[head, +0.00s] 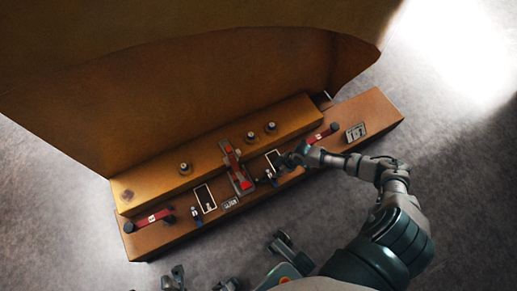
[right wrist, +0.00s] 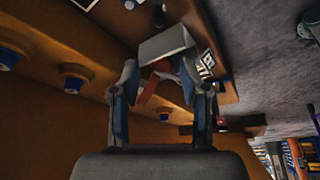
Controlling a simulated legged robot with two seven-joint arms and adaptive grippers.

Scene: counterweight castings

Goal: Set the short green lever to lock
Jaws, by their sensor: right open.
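No lever that I can clearly call green shows in either view. Small dark levers stand on the brown ledge, one beside the left white-outlined plate (head: 205,198) and one beside the right white-outlined plate (head: 273,159). My right gripper (head: 287,161) is over the ledge by the right plate and hides part of it. In the right wrist view its fingers (right wrist: 161,88) are apart, with a pale grey block (right wrist: 167,42) and a red bar (right wrist: 150,87) seen beyond and between them. I cannot tell contact. Grey jointed parts at the head view's bottom edge are too cut off to identify as my left gripper.
Red handles lie at the ledge's left (head: 153,219) and right (head: 322,134); a red mechanism (head: 238,172) stands between them. Round knobs (head: 186,168) line the raised step. A tall brown casting wall (head: 200,105) rises behind. Grey floor (head: 440,190) is open at right.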

